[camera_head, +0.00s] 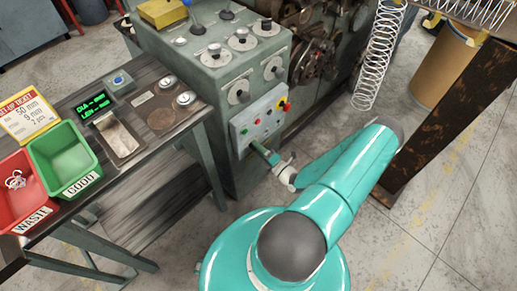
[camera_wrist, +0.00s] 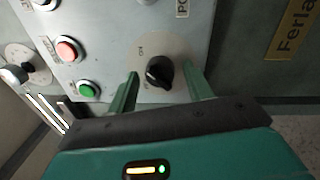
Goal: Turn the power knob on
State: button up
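The black power knob (camera_wrist: 160,73) sits on a round pale plate on the grey control panel (camera_wrist: 115,45) in the wrist view. Small lettering that looks like "ON" is above and left of it. I cannot tell surely which mark the knob points at. My gripper (camera_wrist: 164,80) is open, with one green finger on each side of the knob and a visible gap to each. In the head view my gripper (camera_head: 263,152) is at the lower edge of the light panel (camera_head: 258,118) on the machine's front, and the knob cannot be made out there.
A red button (camera_wrist: 67,49) and a green button (camera_wrist: 88,90) are left of the knob. A red and yellow stop button (camera_head: 284,105) is on the same panel. A workbench (camera_head: 150,83) with a green bin (camera_head: 65,155) and red bin (camera_head: 22,190) stands left.

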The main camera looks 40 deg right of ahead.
dwell(0.3)
jog(key=s, duration=1.3)
jog(key=shift+s+d+f, duration=0.2)
jog(key=shift+s+f, duration=0.2)
jog(key=shift+f, duration=0.05)
jog(key=w+a+r+n+g+y, duration=0.3)
jog(key=a+r+n+g, duration=0.15)
jog(key=r+n, duration=0.5)
jog(key=w+a+r+n+g+y, duration=0.35)
jog(key=r+n+g, duration=0.25)
jog(key=r+n, duration=0.3)
jog(key=w+a+r+n+g+y, duration=0.3)
jog(key=a+r+n+g, duration=0.15)
jog(key=r+n, duration=0.4)
jog(key=s+a+r+n+t+h, duration=0.1)
jog(key=s+a+r+n+h, duration=0.2)
jog(key=r+n, duration=0.8)
jog(key=s+a+r+n+h, duration=0.3)
jog(key=a+r+n+h, duration=0.4)
jog(key=a+r+n, duration=0.4)
jog(key=a+n, duration=0.1)
jog(key=n, duration=0.1)
jog(key=shift+r+n+t, duration=0.25)
jog(key=shift+n+t, duration=0.05)
jog(key=shift+t, duration=0.1)
